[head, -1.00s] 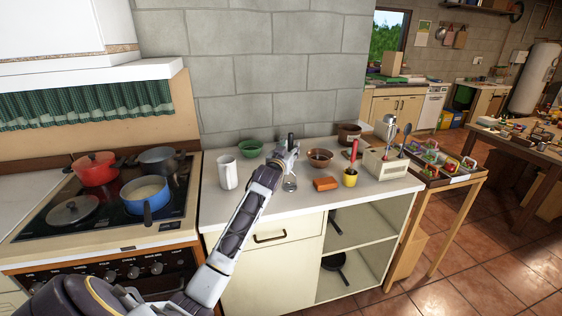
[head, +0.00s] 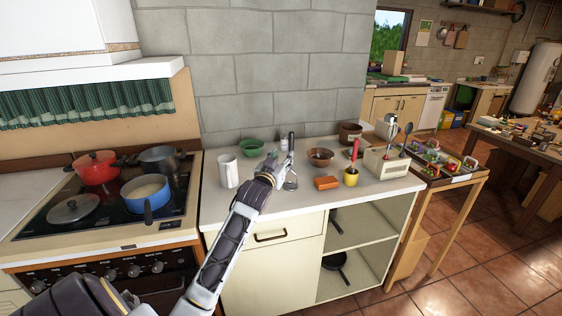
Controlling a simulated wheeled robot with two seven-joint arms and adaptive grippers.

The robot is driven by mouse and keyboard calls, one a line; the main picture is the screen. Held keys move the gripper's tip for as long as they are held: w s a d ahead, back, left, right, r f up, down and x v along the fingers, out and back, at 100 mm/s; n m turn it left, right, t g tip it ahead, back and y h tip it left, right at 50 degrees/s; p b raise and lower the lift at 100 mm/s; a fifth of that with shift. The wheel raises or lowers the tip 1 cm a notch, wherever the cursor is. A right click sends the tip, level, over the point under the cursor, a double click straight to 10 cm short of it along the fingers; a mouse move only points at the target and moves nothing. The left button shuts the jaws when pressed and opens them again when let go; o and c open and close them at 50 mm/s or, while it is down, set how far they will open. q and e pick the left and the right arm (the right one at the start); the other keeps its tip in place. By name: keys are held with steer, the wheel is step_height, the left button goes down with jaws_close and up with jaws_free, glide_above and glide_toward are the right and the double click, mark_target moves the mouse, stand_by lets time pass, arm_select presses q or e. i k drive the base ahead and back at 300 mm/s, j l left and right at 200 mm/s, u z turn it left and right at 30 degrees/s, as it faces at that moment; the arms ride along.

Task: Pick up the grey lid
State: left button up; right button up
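The grey lid (head: 73,208) lies flat on the dark hob at the front left burner, its knob up. It is fully in view and nothing covers it. My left gripper (head: 274,162) is well to the right of the lid, over the counter between the white jug and the brown bowl. It is small and partly hidden by its own wrist, so I cannot tell whether its fingers are open or shut. My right gripper is not in view.
The blue pot (head: 146,193) stands right of the lid, with the red pot (head: 96,168) and the grey pot (head: 160,160) behind. The white jug (head: 228,171) stands at the counter's left.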

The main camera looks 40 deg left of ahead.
mark_target(72, 210)
steer(key=u, duration=2.75)
